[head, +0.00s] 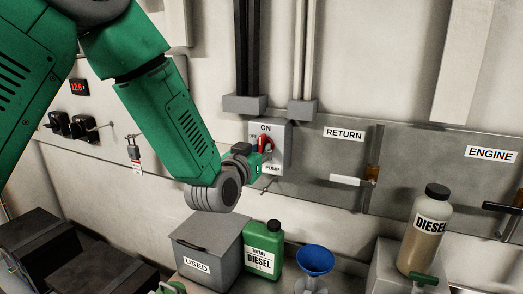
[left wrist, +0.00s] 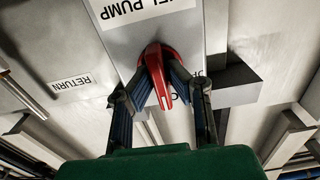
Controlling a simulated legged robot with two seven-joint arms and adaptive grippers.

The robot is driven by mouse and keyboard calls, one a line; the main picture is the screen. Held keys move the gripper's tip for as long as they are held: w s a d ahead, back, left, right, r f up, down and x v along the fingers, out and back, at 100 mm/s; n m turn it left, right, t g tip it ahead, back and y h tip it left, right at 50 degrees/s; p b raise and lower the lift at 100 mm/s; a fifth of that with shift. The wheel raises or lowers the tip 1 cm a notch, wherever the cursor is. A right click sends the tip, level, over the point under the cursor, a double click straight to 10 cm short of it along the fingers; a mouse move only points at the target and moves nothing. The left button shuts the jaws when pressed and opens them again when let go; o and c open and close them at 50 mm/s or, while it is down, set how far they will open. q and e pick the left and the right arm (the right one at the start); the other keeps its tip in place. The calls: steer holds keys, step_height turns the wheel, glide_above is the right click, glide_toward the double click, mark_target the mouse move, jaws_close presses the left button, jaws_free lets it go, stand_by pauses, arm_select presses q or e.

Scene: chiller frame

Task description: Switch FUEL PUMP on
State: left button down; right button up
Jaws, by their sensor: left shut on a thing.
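The FUEL PUMP switch box (head: 279,160) is on the wall panel, with ON at its top and OFF at its left. Its red handle (head: 265,141) points up, roughly toward the ON mark. My left gripper (head: 262,152) is at the front of the box, shut on the handle. In the left wrist view, which shows the labels upside down, the two fingers of the gripper (left wrist: 158,82) stand on either side of the red handle (left wrist: 156,62). The fingers partly hide the marks around it. My right gripper is not in view.
A RETURN label (head: 344,134) and a lever with a white grip (head: 345,180) are right of the box. Below stand a grey USED bin (head: 208,246), a green diesel can (head: 263,250), a blue funnel (head: 314,261) and a diesel bottle (head: 429,228). A padlock (head: 133,151) hangs left.

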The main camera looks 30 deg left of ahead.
arm_select(q)
steer(key=shift+s+f, duration=0.1)
steer(key=shift+f, duration=0.3)
steer(key=c, duration=1.6)
jaws_free()
steer(key=shift+w+r, duration=0.1)
steer(key=shift+w, duration=0.1)
steer(key=shift+s+r, duration=0.1)
steer(key=shift+s, duration=0.45)
steer(key=s, duration=1)
steer(key=shift+s+d, duration=0.3)
steer(key=shift+s, duration=0.1)
